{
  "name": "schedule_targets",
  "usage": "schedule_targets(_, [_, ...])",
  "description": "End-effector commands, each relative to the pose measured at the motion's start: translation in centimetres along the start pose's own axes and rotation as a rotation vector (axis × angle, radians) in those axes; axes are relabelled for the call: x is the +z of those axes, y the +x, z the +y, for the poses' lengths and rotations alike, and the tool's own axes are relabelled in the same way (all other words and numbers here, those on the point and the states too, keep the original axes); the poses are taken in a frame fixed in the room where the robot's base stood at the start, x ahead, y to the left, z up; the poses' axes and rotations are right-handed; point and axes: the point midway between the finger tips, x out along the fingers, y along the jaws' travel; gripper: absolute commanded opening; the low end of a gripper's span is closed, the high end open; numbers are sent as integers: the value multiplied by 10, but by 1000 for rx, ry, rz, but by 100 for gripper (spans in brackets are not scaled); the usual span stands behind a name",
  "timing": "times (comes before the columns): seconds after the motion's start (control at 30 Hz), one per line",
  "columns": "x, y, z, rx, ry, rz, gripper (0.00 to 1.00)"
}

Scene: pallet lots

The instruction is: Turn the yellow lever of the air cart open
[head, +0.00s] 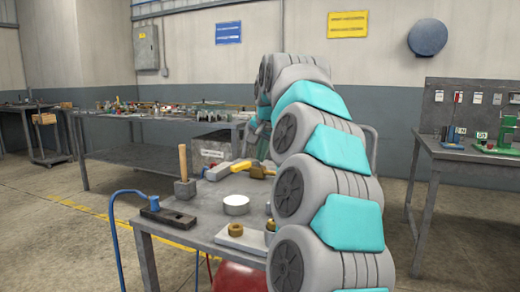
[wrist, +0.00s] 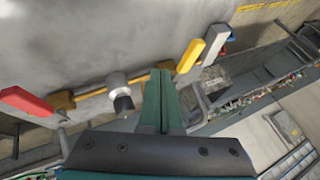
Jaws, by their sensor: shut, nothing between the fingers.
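The air cart (head: 205,225) is a grey metal table with a brass pipe (wrist: 92,94) on its top. The yellow lever (wrist: 190,56) sits at one end of the pipe in the wrist view, slanted to the pipe's line. It also shows on the cart's far side in the head view (head: 240,166). My gripper (wrist: 160,74) is shut and empty, its green fingers just left of the yellow lever's lower end. I cannot tell whether they touch. In the head view my arm hides the gripper and part of the cart top.
A red lever (wrist: 25,101) is at the pipe's other end, with a grey round fitting (wrist: 118,84) between. A wooden-handled mallet (head: 184,172), white cylinder (head: 236,205) and dark block (head: 168,217) occupy the cart top. A red tank (head: 238,278) sits below.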

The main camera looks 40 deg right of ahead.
Motion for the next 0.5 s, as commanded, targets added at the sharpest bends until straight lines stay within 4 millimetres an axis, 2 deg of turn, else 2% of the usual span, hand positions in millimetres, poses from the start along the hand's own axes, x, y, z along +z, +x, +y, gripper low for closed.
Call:
schedule_targets(0.4, [0, 68, 0, 1, 0, -1, 0])
schedule_targets(0.5, [0, 74, -14, 2, -2, 0, 0])
